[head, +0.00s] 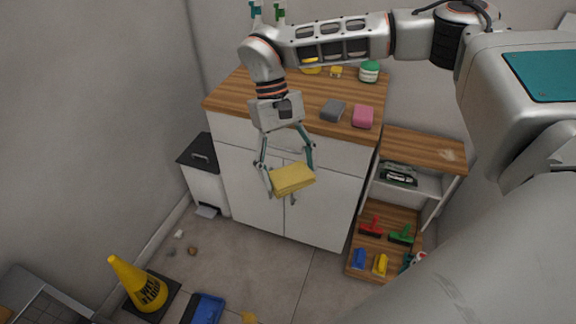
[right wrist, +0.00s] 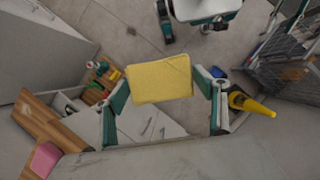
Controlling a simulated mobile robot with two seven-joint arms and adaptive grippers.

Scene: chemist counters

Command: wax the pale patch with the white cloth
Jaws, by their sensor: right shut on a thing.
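My right gripper (head: 287,170) is shut on a yellow sponge-like block (head: 293,179), held in the air in front of the white cabinet. In the right wrist view the yellow block (right wrist: 160,80) sits between the two teal fingers of the right gripper (right wrist: 165,88). A small pale patch (head: 447,155) shows on the wooden top of the low shelf unit (head: 415,143), to the right of and apart from the gripper. I see no white cloth in either view. My left gripper is not in view.
The wooden counter (head: 235,95) holds a grey block (head: 333,110), a pink block (head: 362,116) and a green-lidded jar (head: 369,71). A yellow cone (head: 140,285), a bin (head: 205,175) and a blue dustpan (head: 205,308) stand on the floor.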

